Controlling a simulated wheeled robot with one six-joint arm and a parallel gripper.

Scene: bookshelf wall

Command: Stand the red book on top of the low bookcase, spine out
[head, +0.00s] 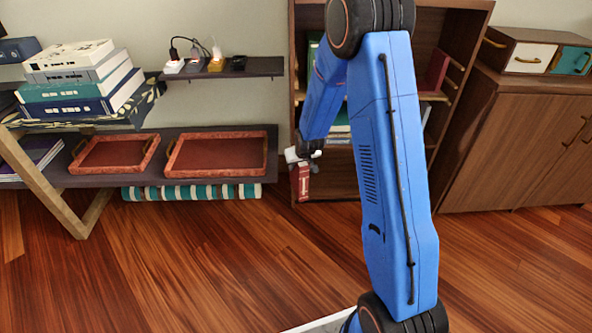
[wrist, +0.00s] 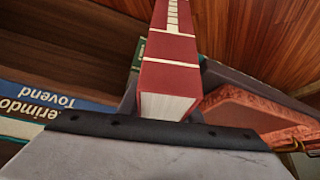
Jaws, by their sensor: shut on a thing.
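A red book (head: 303,184) with pale bands hangs below my gripper (head: 301,160), in front of the lower left of a brown bookcase (head: 332,182). In the wrist view the red book (wrist: 172,50) shows its banded red face and a pale page end near the dark gripper edge. My gripper is shut on it. Part of the grip is hidden behind the book and the finger. The bookcase top is mostly outside the head view, and my blue arm covers its middle.
Another red book (head: 437,70) stands on a bookcase shelf. A low shelf with red trays (head: 215,155) is at left, below a small wall shelf (head: 250,67) with chargers. A brown cabinet (head: 510,140) stands right. The wooden floor in front is clear.

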